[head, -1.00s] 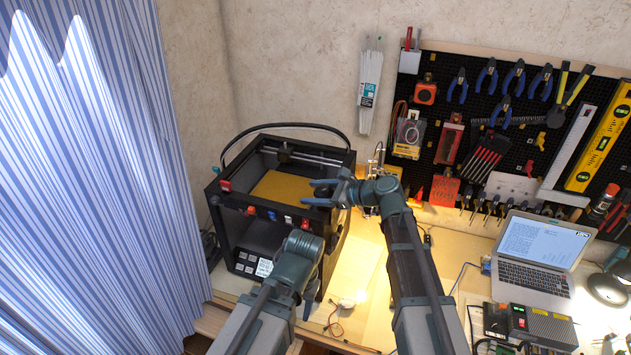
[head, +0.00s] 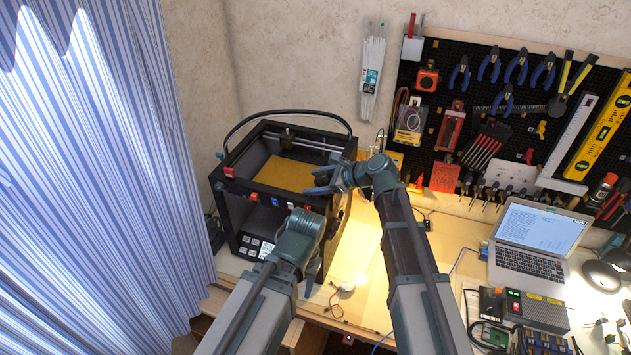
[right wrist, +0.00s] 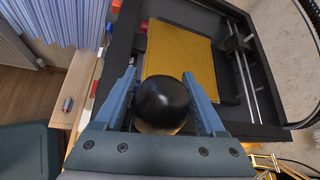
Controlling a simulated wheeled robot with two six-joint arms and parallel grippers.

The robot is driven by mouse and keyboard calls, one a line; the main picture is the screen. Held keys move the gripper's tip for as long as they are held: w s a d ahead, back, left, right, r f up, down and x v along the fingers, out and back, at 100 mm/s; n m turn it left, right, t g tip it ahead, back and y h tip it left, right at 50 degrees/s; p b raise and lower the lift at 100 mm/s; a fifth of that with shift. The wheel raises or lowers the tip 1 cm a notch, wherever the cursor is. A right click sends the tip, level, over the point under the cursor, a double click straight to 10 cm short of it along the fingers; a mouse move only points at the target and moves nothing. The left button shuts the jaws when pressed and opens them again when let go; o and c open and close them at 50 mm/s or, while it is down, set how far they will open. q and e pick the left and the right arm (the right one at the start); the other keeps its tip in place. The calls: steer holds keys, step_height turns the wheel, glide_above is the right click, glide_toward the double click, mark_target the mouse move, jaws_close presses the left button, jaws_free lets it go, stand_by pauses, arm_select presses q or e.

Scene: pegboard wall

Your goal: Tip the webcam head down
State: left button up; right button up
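The webcam head shows in the right wrist view as a round, glossy black ball (right wrist: 162,103), at the near edge of the 3D printer's top. My right gripper (head: 318,181) is over the printer's right side in the head view. In the right wrist view its two blue fingers (right wrist: 160,80) stand apart on either side of the ball, close to it; I cannot tell whether they touch it. The webcam's mount is hidden beneath the ball and gripper. My left gripper (head: 308,285) points down in front of the printer, its fingers mostly hidden by its own arm.
The black 3D printer (head: 232,205) with a yellow bed (head: 284,175) stands at the table's left end. A striped curtain (head: 90,180) hangs left. The tool pegboard (head: 440,80) is behind; a laptop (head: 530,262) and black power box (head: 540,311) stand right.

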steer(key=shift+o, duration=1.3)
steer(key=y+b, duration=0.2)
steer(key=b, duration=0.1)
steer(key=t+y+b, duration=0.1)
steer(key=b, duration=0.2)
steer(key=d+r+t+y+b, duration=0.1)
steer(key=y+b, duration=0.1)
steer(key=b, duration=0.2)
steer(key=shift+s+r+m+y, duration=0.1)
steer(key=shift+m+y, duration=0.2)
steer(key=shift+m, duration=0.1)
steer(key=v, duration=1.4)
steer(key=s+f+n+g+h, duration=0.3)
steer(key=s+f+n+h, duration=0.3)
steer(key=f+n, duration=0.3)
steer(key=s+f+n+g+h, duration=0.3)
steer(key=s+f+n+h, duration=0.3)
steer(key=f+n, duration=0.3)
steer(key=shift+s+d+f+g+h, duration=0.4)
steer(key=shift+s+f, duration=0.4)
steer(key=shift+f, duration=1.1)
